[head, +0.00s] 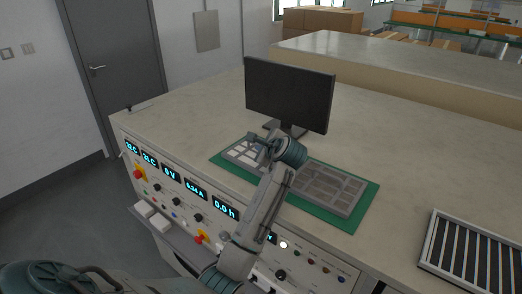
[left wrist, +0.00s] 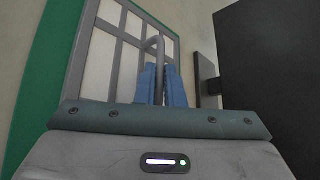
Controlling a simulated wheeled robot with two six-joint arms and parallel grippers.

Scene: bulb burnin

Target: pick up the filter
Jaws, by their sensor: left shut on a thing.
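A grey framed panel with pale panes (head: 238,152), which may be the filter, lies on the left part of a green mat (head: 358,215). In the left wrist view the panel's pale panes (left wrist: 100,55) fill the upper left. My left gripper (head: 260,141) is low over the panel's right side. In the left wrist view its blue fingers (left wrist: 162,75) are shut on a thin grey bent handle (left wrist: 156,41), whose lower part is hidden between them. I cannot tell whether the panel touches the mat. My right gripper is not in view.
A dark monitor (head: 290,95) stands just behind the mat. A grey tray with dark compartments (head: 322,190) lies on the mat's right part. A slatted frame (head: 470,250) lies at the far right. The bench (head: 420,150) is clear between; its front has displays and knobs.

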